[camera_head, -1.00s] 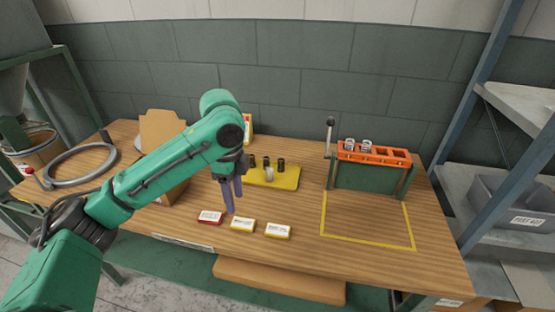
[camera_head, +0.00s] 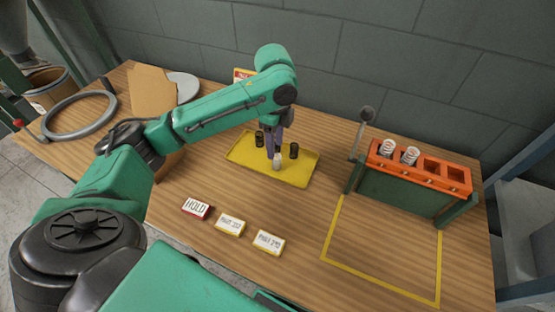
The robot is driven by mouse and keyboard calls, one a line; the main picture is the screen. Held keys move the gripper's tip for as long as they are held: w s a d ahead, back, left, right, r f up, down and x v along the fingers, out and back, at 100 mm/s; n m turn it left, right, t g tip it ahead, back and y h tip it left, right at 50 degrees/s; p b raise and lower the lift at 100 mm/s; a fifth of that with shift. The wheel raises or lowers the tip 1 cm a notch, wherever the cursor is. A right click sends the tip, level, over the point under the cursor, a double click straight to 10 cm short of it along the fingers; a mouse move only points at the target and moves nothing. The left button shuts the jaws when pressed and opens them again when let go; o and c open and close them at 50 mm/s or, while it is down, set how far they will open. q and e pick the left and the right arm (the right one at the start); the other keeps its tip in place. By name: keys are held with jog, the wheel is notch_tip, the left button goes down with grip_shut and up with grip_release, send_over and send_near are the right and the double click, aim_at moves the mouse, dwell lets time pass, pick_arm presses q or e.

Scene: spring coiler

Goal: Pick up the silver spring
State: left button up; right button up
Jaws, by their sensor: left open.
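A small silver spring (camera_head: 277,161) stands on the yellow tray (camera_head: 242,153) near the middle of the table. My left gripper (camera_head: 273,149) points down over the tray, with its purple-grey fingers open right at the spring's top. I cannot tell whether the fingers are around the spring or just behind it. A black spring (camera_head: 260,139) stands to the left of the fingers and another black spring (camera_head: 294,151) to the right. The fingers hide part of the tray between them. My right gripper is not in view.
An orange rack (camera_head: 430,167) at the right holds two pale coils (camera_head: 410,156), with a lever (camera_head: 366,114) beside it. Label cards (camera_head: 229,225) lie in front of the tray. A yellow outlined area (camera_head: 385,250) is bare. A grey ring (camera_head: 78,117) lies at the left.

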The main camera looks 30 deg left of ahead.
aim_at(276, 157)
pick_arm(q)
jog(key=f, duration=0.4)
jog(key=f+p, duration=0.1)
jog(key=f, duration=0.2)
jog(key=shift+w+f, duration=0.1)
jog(key=shift+w, duration=0.3)
jog(key=shift+f, duration=0.25)
jog(key=shift+c, duration=0.3)
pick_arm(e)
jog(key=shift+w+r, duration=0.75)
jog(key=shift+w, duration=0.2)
pick_arm(q)
grip_shut()
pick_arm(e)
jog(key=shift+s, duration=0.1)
